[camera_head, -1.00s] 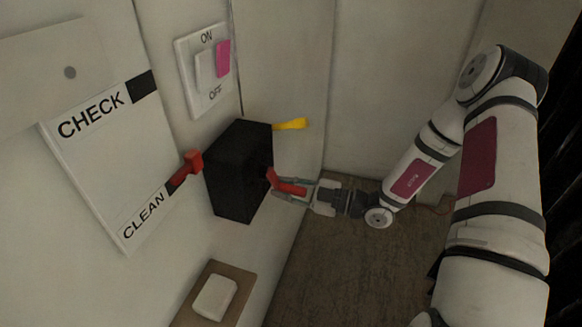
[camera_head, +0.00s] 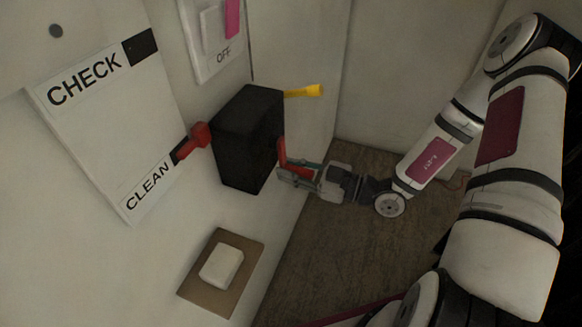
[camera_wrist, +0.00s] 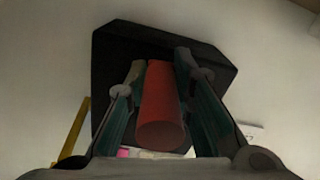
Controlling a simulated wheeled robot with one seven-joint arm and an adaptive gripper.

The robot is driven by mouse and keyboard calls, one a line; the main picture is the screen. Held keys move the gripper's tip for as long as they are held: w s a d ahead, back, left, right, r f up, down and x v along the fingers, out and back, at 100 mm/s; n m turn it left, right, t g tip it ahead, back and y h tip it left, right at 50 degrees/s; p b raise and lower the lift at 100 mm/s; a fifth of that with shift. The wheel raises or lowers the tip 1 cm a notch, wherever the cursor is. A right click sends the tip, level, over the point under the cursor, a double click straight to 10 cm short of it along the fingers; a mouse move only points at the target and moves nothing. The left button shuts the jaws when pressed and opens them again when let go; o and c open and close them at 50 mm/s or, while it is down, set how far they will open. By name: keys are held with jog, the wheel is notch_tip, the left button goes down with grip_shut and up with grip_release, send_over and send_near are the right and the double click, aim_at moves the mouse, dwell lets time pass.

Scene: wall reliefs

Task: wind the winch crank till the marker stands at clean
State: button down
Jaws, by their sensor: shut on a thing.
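The black winch box (camera_head: 247,135) is fixed to the wall. Its red crank (camera_head: 290,160) sticks out on the right side. My gripper (camera_head: 296,172) is shut on the crank's red handle; in the wrist view the handle (camera_wrist: 160,105) lies between the two fingers, with the black box (camera_wrist: 215,65) behind. The white scale board (camera_head: 110,125) reads CHECK at the top and CLEAN at the bottom, each with a dark patch to its right. The red marker (camera_head: 197,137) stands beside the CLEAN patch, covering part of it, left of the box.
A yellow lever (camera_head: 305,91) sticks out from the box's upper right. Above the box is an ON/OFF switch plate (camera_head: 212,45) with a pink part. Below is a brown plate with a white block (camera_head: 222,266). The floor at right is partly open.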

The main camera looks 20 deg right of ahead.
jog(key=shift+s, duration=0.1)
jog(key=c, duration=1.4)
grip_release()
jog(key=v, duration=1.2)
